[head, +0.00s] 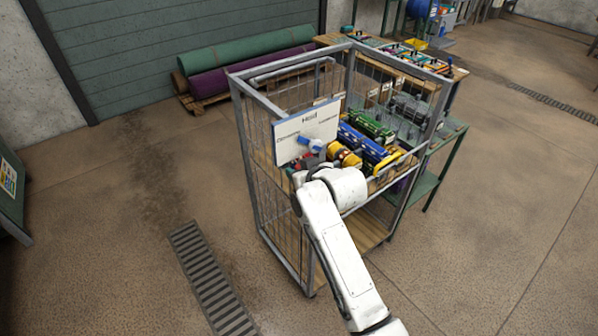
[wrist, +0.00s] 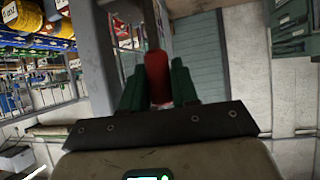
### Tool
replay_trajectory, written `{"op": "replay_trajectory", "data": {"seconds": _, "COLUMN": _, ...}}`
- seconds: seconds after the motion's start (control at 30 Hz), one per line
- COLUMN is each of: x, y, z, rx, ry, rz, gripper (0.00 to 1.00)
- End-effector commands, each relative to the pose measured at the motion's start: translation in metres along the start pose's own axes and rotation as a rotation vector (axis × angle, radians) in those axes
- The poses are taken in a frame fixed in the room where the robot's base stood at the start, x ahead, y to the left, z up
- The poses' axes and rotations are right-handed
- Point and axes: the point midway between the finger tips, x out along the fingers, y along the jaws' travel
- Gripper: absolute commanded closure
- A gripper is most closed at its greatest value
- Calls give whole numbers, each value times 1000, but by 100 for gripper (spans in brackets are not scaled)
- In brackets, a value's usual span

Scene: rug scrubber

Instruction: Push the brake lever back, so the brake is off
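In the wrist view a red rounded handle (wrist: 158,76), which looks like the brake lever's grip, stands between the two dark green fingers of my gripper (wrist: 158,90). The fingers sit close against its left and right sides with no clear gap, so my gripper looks shut on it. The lever's lower part and pivot are hidden. In the head view my white arm reaches into the front of a grey metal cage trolley (head: 240,140), and my wrist hides most of the gripper and handle.
A white board (head: 306,122) with a blue part (head: 309,146) stands in the trolley. Yellow, blue and green items (head: 370,138) lie on its upper shelf. A grey post (wrist: 92,55) rises left of the fingers.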

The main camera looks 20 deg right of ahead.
Motion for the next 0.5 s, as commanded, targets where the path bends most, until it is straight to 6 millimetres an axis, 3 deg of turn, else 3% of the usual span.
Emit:
{"op": "replay_trajectory", "data": {"seconds": 0.2, "x": 0, "y": 0, "z": 0, "rx": 0, "ry": 1, "rz": 0, "gripper": 50}}
{"op": "replay_trajectory", "data": {"seconds": 0.5, "x": -2, "y": 0, "z": 0, "rx": 0, "ry": 1, "rz": 0, "gripper": 49}}
